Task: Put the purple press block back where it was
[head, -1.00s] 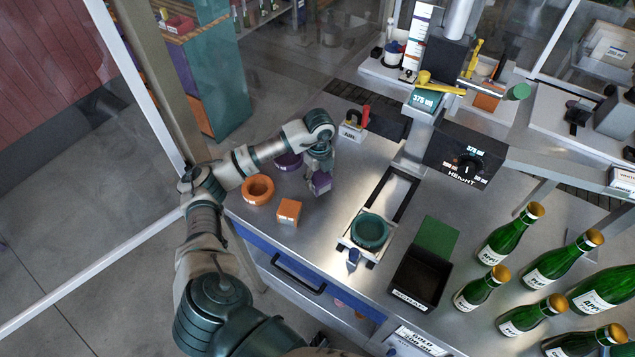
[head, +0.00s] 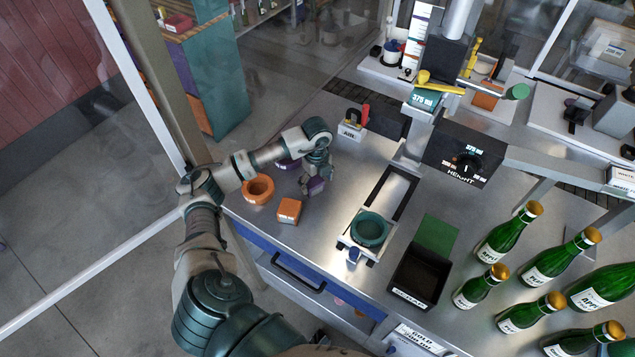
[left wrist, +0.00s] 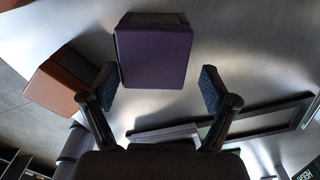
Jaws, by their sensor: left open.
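The purple press block (head: 317,186) stands on the steel table, behind and right of the orange press block (head: 289,210). My left gripper (head: 316,178) is over the purple block and partly hides it in the head view. In the left wrist view the purple block (left wrist: 152,55) shows beyond the two spread fingertips (left wrist: 158,85), with a gap visible at the right finger. The gripper is open. The orange block also shows at the left of the left wrist view (left wrist: 60,82). My right gripper is in neither view.
An orange ring (head: 258,189) lies left of the blocks, and a purple ring (head: 286,165) is partly hidden behind my left arm. A green ring (head: 370,230) sits in a holder to the right. Green bottles (head: 503,240) stand far right. Table between blocks and holder is clear.

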